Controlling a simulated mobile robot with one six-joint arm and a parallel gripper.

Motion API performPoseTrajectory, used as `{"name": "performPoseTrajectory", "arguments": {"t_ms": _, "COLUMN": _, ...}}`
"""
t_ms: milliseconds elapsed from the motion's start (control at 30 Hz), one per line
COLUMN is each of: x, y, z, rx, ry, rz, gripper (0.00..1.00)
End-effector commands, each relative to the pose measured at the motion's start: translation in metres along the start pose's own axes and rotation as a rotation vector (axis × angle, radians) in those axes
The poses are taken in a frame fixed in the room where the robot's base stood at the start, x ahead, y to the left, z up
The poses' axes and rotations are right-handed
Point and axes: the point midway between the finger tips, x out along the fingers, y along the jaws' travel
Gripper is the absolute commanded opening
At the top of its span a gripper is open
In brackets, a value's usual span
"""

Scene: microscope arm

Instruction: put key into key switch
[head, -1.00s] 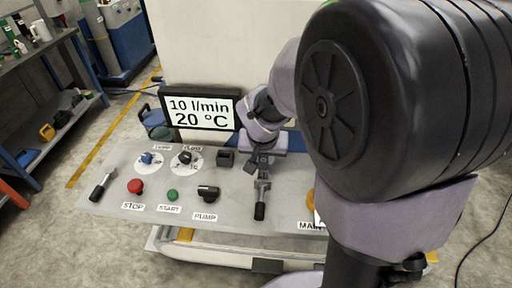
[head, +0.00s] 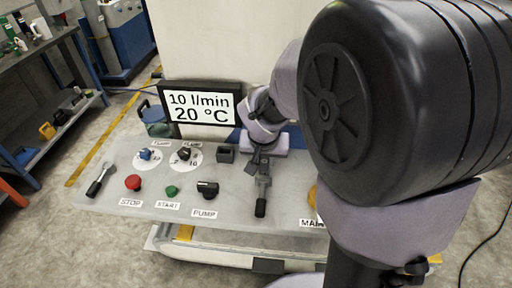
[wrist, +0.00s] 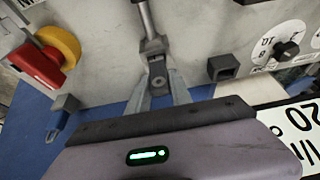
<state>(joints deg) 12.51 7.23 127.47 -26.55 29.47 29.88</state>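My gripper (head: 261,163) is low over the right half of the grey panel (head: 225,190), at the far end of a metal lever with a black handle (head: 260,208). In the wrist view its two pale fingers (wrist: 158,80) slant in on either side of a grey block (wrist: 154,48) in line with the lever's rod. I cannot tell whether they press on it. A dark, hollow square socket (wrist: 223,67) stands on the panel right of the fingers; it also shows in the head view (head: 226,154). It may be the key switch. I cannot clearly make out a separate key.
A red-and-yellow main switch (wrist: 50,55) is left of the fingers in the wrist view. Dials, red stop button (head: 133,182), green start button (head: 171,191), pump knob (head: 207,188) and another lever (head: 100,180) crowd the left half. A display (head: 199,108) stands behind.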

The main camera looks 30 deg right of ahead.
Motion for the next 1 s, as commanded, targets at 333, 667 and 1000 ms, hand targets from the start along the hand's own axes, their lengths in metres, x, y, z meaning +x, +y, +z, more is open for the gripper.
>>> {"name": "performPoseTrajectory", "arguments": {"t_ms": 333, "x": -0.001, "y": 0.000, "z": 0.000, "rx": 0.000, "ry": 0.000, "rz": 0.000, "gripper": 0.49}}
{"name": "performPoseTrajectory", "arguments": {"t_ms": 667, "x": -0.063, "y": -0.001, "z": -0.004, "rx": 0.001, "ry": 0.004, "rz": -0.002, "gripper": 0.49}}
{"name": "performPoseTrajectory", "arguments": {"t_ms": 1000, "x": -0.159, "y": -0.001, "z": -0.002, "rx": -0.001, "ry": 0.003, "rz": -0.002, "gripper": 0.49}}
